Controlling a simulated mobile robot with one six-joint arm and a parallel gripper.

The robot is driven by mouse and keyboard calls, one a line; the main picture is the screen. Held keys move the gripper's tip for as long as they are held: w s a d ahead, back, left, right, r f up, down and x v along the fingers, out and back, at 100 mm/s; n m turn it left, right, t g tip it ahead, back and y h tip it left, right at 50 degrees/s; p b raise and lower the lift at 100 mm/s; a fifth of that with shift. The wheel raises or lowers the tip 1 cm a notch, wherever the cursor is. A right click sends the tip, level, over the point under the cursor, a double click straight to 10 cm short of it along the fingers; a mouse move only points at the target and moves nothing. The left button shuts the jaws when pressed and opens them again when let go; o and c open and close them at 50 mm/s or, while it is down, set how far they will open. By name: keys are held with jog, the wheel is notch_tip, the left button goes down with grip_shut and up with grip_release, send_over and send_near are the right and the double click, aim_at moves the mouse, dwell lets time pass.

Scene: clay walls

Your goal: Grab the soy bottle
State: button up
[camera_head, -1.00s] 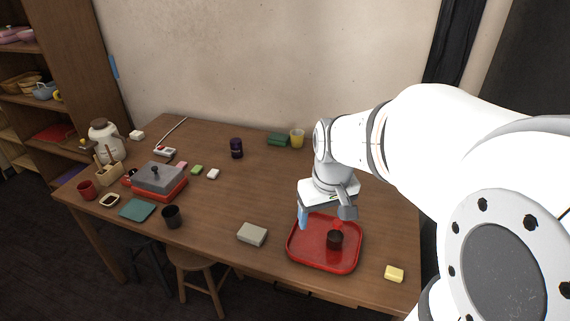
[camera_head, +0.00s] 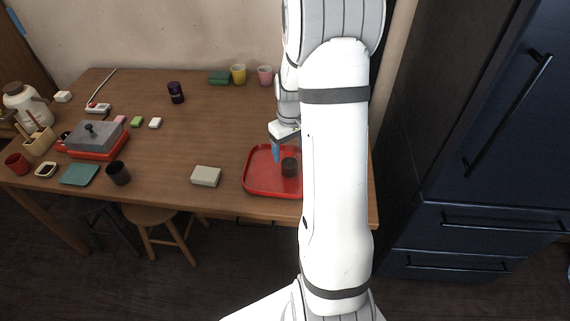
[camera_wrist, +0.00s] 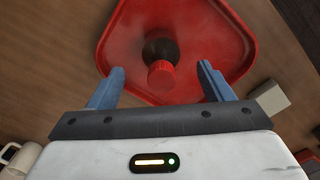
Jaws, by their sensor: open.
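The soy bottle (camera_head: 290,168) is a small dark bottle standing on the red tray (camera_head: 257,188), its top partly hidden by my arm in the head view. In the wrist view the bottle's red cap (camera_wrist: 161,76) faces the camera, with its dark body (camera_wrist: 160,47) behind it. My gripper (camera_wrist: 161,68) is open, with one blue finger on each side of the cap and visible gaps to both. In the head view one blue finger (camera_head: 276,153) shows just left of the bottle, above the tray; the other is hidden.
A grey-beige block (camera_head: 206,176) lies left of the tray. A dark cup (camera_head: 118,173) and a red grill with a grey lid (camera_head: 92,140) stand farther left. Yellow (camera_head: 238,75) and pink (camera_head: 265,75) cups stand at the back. The table's middle is clear.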

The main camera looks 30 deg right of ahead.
notch_tip(320, 180, down, 3)
jog(key=shift+f, duration=0.15)
jog(key=shift+c, duration=0.2)
jog(key=c, duration=1.1)
